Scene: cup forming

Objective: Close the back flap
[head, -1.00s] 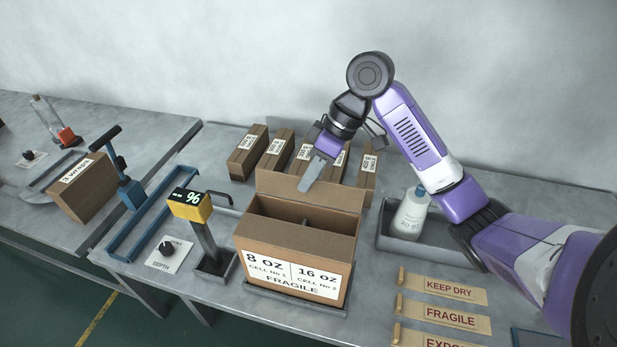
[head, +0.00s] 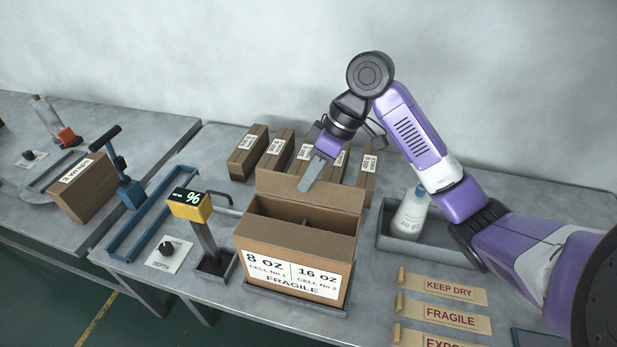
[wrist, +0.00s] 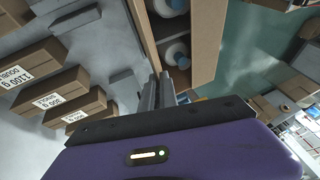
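The open brown carton (head: 290,241) stands in a shallow grey tray, its front label reading 8 OZ, 16 OZ and FRAGILE. Its back flap (head: 278,184) stands up along the rear edge. My gripper (head: 306,186) is at the flap's upper edge near its middle, pointing down; I cannot tell whether it touches. In the wrist view the two grey fingers (wrist: 160,90) lie close together with nothing visible between them. That view also shows the carton (wrist: 207,40) with white-topped bottles (wrist: 175,53) inside. The head view shows a divider inside the carton.
Several narrow brown boxes (head: 248,153) stand behind the flap. A grey tray with a white bottle (head: 410,214) is at right. A yellow display post (head: 191,206) stands close at left. Sign plates (head: 450,314) lie at front right.

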